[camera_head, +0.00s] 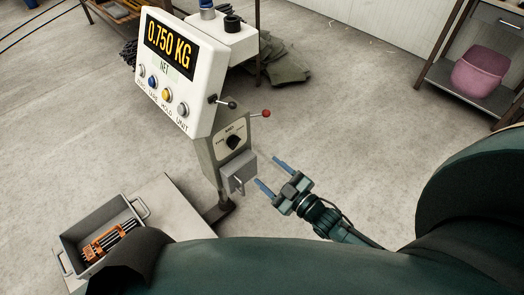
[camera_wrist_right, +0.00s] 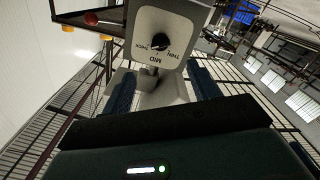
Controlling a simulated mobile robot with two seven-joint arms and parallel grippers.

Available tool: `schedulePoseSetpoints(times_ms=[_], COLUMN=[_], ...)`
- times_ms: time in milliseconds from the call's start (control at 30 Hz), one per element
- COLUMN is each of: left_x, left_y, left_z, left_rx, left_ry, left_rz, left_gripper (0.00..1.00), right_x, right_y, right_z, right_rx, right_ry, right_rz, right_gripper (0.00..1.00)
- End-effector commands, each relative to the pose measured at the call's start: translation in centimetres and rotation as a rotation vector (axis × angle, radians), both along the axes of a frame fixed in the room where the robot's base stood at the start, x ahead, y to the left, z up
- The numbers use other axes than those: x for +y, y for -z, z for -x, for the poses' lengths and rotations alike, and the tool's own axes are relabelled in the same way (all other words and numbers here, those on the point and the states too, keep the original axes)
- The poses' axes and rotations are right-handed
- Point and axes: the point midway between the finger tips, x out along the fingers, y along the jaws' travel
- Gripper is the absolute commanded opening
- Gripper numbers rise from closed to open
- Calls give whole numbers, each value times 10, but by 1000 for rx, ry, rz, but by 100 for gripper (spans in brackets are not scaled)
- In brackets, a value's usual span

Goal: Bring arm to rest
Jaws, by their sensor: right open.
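My right gripper (camera_head: 270,173) is open and empty in the head view, its two blue fingers pointing up-left toward the grey control box (camera_head: 230,140) on a post. The fingers appear just to the right of the box's lower grey block (camera_head: 238,174); I cannot tell the exact gap. In the right wrist view the fingers (camera_wrist_right: 163,88) stand apart, with the box's dial (camera_wrist_right: 159,41) beyond them. My left gripper does not show in the head view.
A white display (camera_head: 172,70) reads 0.750 KG above the box. Levers with a black knob (camera_head: 232,105) and a red knob (camera_head: 266,114) stick out right. A grey bin (camera_head: 83,224) holds dark rods in an orange holder (camera_head: 108,240). Floor right of the gripper is clear.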

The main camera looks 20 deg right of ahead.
Motion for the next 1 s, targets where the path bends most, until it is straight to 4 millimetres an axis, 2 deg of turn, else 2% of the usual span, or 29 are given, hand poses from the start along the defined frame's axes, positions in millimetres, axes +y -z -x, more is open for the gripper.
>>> schedulePoseSetpoints(times_ms=[233,367,500,600,1000], left_x=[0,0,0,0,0], left_y=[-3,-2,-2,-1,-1], left_z=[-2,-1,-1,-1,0], left_rx=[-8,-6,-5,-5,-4], left_ry=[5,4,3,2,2], left_rz=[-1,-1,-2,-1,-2], left_gripper=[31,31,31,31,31], right_x=[3,18,41,51,65], right_y=[-1,-9,-31,-48,-108], right_z=[2,20,55,76,132], right_rx=[7,69,201,287,506], right_ry=[1,14,48,71,135], right_rz=[-9,-74,-202,-281,-481], right_gripper=[60,60,60,60,60])
